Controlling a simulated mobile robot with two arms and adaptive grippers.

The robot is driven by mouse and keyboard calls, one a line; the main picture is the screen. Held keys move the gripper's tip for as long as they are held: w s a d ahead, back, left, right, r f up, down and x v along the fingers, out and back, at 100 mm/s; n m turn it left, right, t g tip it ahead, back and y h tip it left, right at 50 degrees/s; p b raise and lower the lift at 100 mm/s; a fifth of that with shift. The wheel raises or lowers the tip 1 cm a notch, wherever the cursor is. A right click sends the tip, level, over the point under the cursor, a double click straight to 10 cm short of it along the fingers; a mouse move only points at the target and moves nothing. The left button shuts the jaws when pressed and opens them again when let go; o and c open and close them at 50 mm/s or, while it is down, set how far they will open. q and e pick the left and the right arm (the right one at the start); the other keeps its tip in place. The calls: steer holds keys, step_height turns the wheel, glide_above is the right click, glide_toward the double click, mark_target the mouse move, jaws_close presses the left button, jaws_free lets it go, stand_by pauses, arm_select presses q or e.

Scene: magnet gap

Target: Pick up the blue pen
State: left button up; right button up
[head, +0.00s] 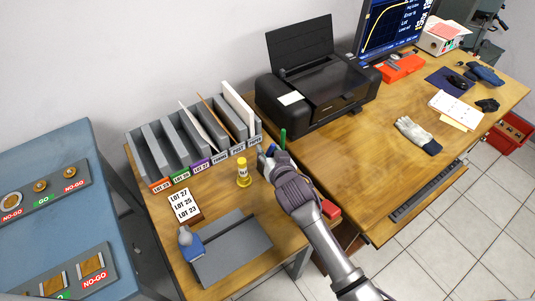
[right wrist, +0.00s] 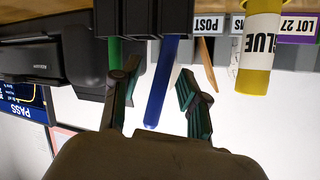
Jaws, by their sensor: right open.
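The blue pen (right wrist: 163,82) points out of a dark holder (right wrist: 140,14) in the right wrist view, where the picture appears upside down. My right gripper (right wrist: 157,70) is open, with one finger on each side of the blue pen and visible gaps between. In the head view my right gripper (head: 269,157) is at the holder's place and hides most of it; a bit of blue (head: 274,149) shows by the fingers. A green pen (head: 283,138) stands just behind; in the right wrist view it (right wrist: 115,52) is close to the left finger. My left gripper is not in view.
A yellow glue bottle (head: 243,174) stands left of my right gripper. A grey file sorter (head: 157,152) with labelled slots is behind. A black printer (head: 318,95) stands behind right. A lot card (head: 184,205), a grey tray (head: 232,250) and a blue-and-grey bottle (head: 190,243) are in front.

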jaws_close()
steer(key=shift+r, duration=0.1)
stand_by(0.3)
